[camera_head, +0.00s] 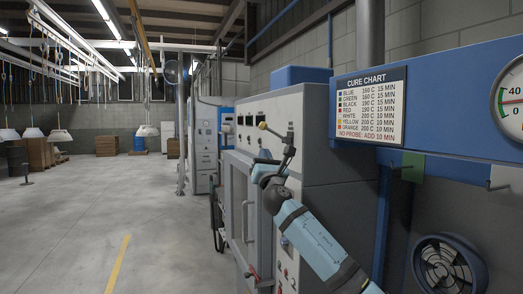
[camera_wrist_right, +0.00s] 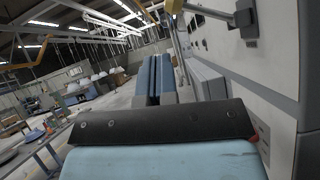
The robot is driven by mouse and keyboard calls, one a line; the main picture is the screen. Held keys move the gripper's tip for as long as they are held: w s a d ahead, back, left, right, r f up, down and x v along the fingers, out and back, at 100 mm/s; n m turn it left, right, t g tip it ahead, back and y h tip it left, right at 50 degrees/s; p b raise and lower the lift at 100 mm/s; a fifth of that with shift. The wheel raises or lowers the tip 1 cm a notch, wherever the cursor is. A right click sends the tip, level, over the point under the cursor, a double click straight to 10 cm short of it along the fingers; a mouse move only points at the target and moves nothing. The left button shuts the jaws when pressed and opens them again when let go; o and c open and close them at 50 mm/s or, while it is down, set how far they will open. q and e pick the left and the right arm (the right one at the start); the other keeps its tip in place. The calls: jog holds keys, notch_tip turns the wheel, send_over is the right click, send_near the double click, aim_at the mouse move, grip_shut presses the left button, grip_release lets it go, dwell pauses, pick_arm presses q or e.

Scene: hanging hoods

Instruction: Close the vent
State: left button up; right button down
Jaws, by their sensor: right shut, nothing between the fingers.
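My right gripper (camera_head: 265,156) is just below the knob, in front of the oven, apart from the lever as far as I can tell. In the right wrist view the blue fingers (camera_wrist_right: 154,80) are together and empty. A dark block with a rod (camera_wrist_right: 245,18) shows above right of them, on the oven wall. My left gripper is out of view.
A blue panel with a cure chart (camera_head: 369,105) and a gauge (camera_head: 512,98) is at right, above a round fan (camera_head: 447,265). The oven door has a vertical handle (camera_head: 245,220). Open concrete floor (camera_head: 100,210) lies left.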

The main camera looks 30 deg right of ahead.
jog(key=shift+b+v, duration=0.35)
jog(key=shift+v, duration=1.95)
jog(key=shift+w+a+f, duration=0.1)
